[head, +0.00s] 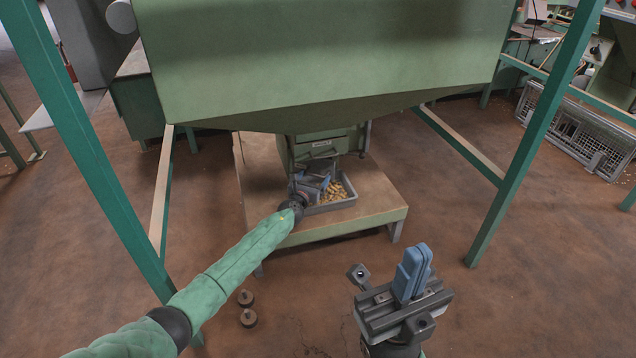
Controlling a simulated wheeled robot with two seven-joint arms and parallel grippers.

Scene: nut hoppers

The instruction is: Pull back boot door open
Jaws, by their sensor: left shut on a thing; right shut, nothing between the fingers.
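The green boot (300,150) hangs under the large green hopper, with a small label on its front. My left gripper (322,175) has its blue fingers at the lower front of the boot, just above the tray. It is shut on the boot door there; the gripper hides most of the door, so I cannot tell how far it stands open. My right gripper (412,268) is in the lower right foreground, its blue fingers shut together and empty, well away from the boot.
A grey tray (345,202) of nuts sits under the boot on a low wooden-topped stand (375,190). Green hopper legs (530,140) rise on both sides. A wire cage (580,135) stands at far right.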

